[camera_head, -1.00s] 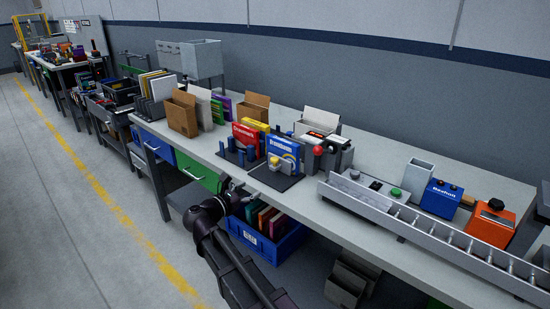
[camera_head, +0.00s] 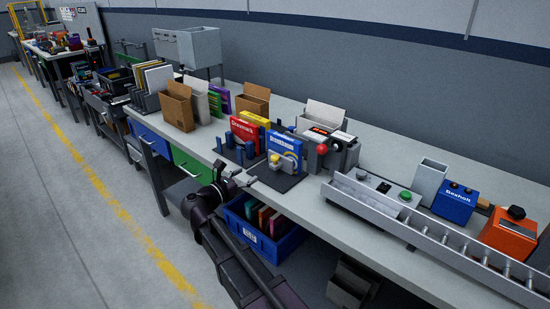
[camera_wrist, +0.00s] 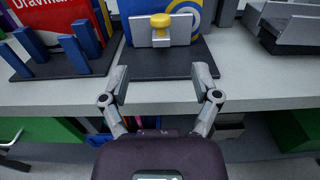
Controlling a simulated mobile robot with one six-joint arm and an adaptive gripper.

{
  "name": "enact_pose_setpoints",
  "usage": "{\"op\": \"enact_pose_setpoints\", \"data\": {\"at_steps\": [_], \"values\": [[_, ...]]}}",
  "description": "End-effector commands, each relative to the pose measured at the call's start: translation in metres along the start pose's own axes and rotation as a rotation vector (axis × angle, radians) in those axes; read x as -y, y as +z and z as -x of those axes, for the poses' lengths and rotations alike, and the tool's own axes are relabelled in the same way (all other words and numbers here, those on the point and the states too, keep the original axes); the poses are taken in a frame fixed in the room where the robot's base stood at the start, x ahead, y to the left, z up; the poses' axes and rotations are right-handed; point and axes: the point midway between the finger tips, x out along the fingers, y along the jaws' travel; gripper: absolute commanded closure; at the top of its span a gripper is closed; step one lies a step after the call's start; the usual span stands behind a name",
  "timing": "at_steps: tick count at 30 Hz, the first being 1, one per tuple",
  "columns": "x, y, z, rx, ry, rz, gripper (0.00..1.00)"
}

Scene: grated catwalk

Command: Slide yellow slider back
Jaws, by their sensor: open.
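The yellow slider (camera_wrist: 160,21) is a rounded yellow knob on a small grey metal bracket (camera_wrist: 181,31) in the wrist view. It stands on a dark base plate (camera_wrist: 158,63) in front of a blue box. In the head view the slider (camera_head: 275,158) is small, on the dark plate near the bench's front edge. My gripper (camera_wrist: 160,84) is open and empty, its two grey fingers apart over the bench's front edge. The slider is ahead of it, centred between the fingers and apart from them. In the head view my gripper (camera_head: 234,179) is just left of the plate.
Blue upright posts (camera_wrist: 84,38) and a red box (camera_wrist: 72,18) stand left of the slider. A grey metal fixture (camera_wrist: 285,30) is on the right. Below the bench is a blue crate (camera_head: 262,243). The bench's front strip (camera_wrist: 50,93) is clear.

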Motion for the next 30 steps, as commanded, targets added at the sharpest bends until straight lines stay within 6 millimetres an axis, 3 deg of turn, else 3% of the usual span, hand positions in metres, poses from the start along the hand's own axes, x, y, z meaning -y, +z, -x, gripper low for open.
{"op": "enact_pose_setpoints", "data": {"at_steps": [11,30], "values": [[-0.001,0.000,-0.025,0.000,-0.001,0.000,0.20],[-0.002,0.000,-0.114,0.000,0.000,0.000,0.20]]}}
